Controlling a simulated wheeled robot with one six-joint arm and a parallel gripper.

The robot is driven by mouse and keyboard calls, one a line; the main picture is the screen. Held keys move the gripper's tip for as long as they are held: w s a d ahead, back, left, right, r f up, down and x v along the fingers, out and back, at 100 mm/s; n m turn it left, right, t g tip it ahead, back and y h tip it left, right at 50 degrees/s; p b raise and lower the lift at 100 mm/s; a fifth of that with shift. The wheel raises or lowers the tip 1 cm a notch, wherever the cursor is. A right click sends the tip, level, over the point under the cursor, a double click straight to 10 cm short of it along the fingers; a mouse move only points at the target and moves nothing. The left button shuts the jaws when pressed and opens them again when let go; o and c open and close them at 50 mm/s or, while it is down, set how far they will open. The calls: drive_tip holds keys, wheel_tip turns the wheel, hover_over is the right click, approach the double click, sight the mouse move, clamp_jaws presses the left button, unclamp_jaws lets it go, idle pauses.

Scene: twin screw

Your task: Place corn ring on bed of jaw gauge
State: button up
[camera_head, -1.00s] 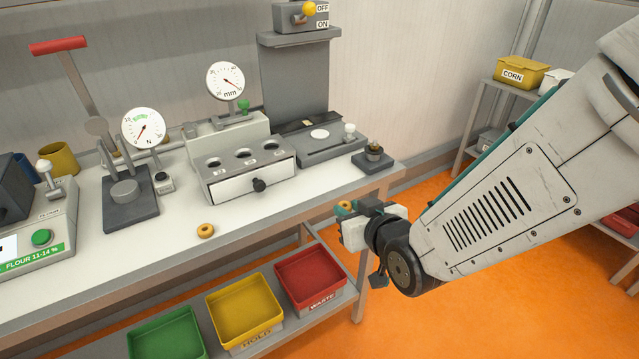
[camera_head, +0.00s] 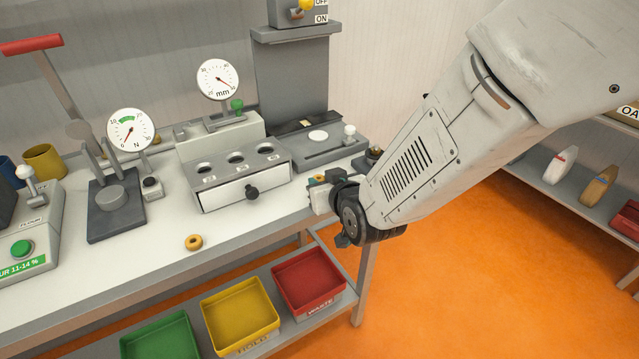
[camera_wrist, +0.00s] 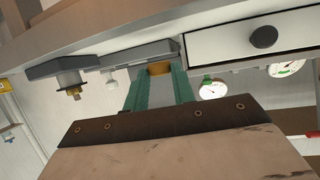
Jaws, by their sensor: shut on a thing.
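My gripper (camera_head: 322,190) is at the right front edge of the bench. In the wrist view its green fingers (camera_wrist: 158,92) are shut on a yellow-orange ring (camera_wrist: 158,68), the corn ring. In the head view only a small yellow bit of the held ring (camera_head: 320,178) shows. No label in view reads jaw gauge. A round mm dial (camera_head: 218,80) with a green knob stands on a light block behind a drawer unit (camera_head: 240,178) with several round wells. To its right lies a grey plate (camera_head: 345,150) with a white disc and white-topped knob.
A second ring (camera_head: 194,242) lies on the bench front. An N dial (camera_head: 131,129) stands over a dark base with a round pedestal (camera_head: 110,196) at left. The drawer's black knob (camera_head: 252,193) sticks out. Red (camera_head: 308,280), yellow (camera_head: 240,312) and green (camera_head: 160,345) bins sit below.

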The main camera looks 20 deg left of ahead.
drive_tip(key=shift+w+a+f, duration=0.1)
drive_tip(key=shift+w+a, duration=0.3)
drive_tip(key=shift+w, duration=0.3)
drive_tip(key=shift+w+a+f, duration=0.1)
drive_tip(key=shift+a+f, duration=0.05)
drive_tip(key=shift+f, duration=0.5)
drive_tip(key=shift+w+a+f, duration=0.1)
drive_tip(key=shift+f, duration=0.5)
drive_tip(key=shift+d+f, duration=0.1)
drive_tip(key=shift+f, duration=0.25)
drive_tip(key=shift+f, duration=0.2)
drive_tip(key=o, duration=0.7)
